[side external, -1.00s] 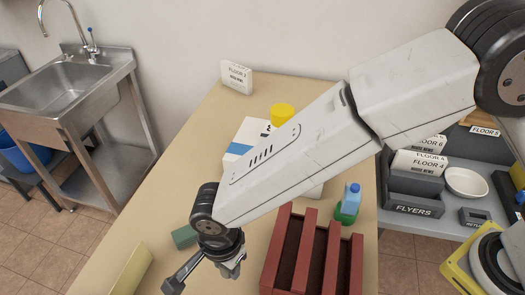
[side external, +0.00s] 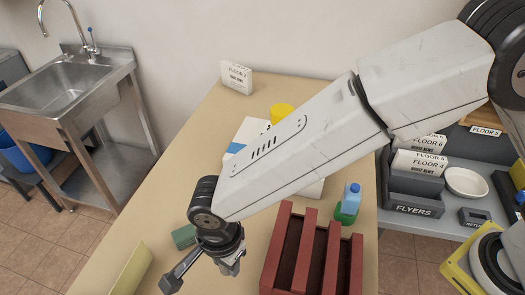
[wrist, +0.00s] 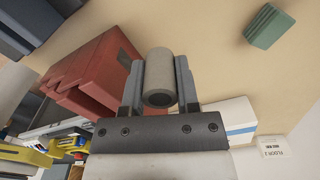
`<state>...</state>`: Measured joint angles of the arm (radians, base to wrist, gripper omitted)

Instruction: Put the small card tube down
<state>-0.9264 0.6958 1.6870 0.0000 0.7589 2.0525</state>
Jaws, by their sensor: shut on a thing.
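The small card tube (wrist: 159,75) is a short grey hollow cylinder, seen with its open end towards the wrist camera. My gripper (wrist: 159,82) is shut on it, one finger on each side. In the side external view my gripper (side external: 205,265) is over the near part of the tan table (side external: 195,150), left of the red rack. There the tube is mostly hidden by my wrist. I cannot tell how high it is above the table.
A red slotted rack (side external: 312,250) stands right of my gripper. A green block (side external: 184,236) lies close behind it. A yellowish box (side external: 130,270) is at the left front. A bottle (side external: 348,204) stands behind the rack. The tabletop further back on the left is clear.

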